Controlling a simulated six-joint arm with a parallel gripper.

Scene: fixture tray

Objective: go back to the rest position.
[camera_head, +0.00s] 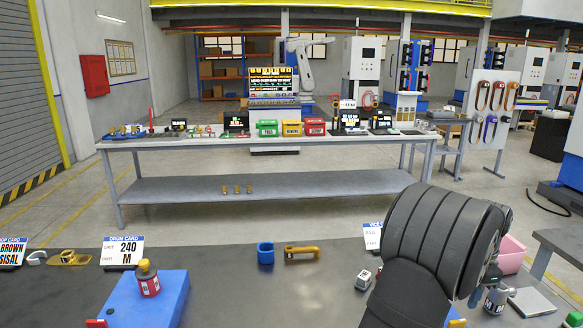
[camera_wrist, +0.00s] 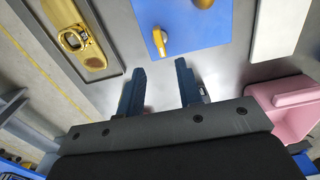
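My gripper (camera_wrist: 160,70) shows in the wrist view with its two dark blue fingers apart and no object visible between them. It is above the grey table surface, beside a blue block (camera_wrist: 212,38) with a yellow part (camera_wrist: 160,40) on it. In the head view my dark arm fills the right foreground and hides most of the gripper.
A pink bin (camera_wrist: 286,110) is at the right, also in the head view (camera_head: 511,255). A blue block (camera_head: 170,300) bears a red and yellow bottle (camera_head: 148,279). A blue ring (camera_head: 265,253) and a brass part (camera_head: 301,253) lie mid-table. A long bench (camera_head: 345,142) stands behind.

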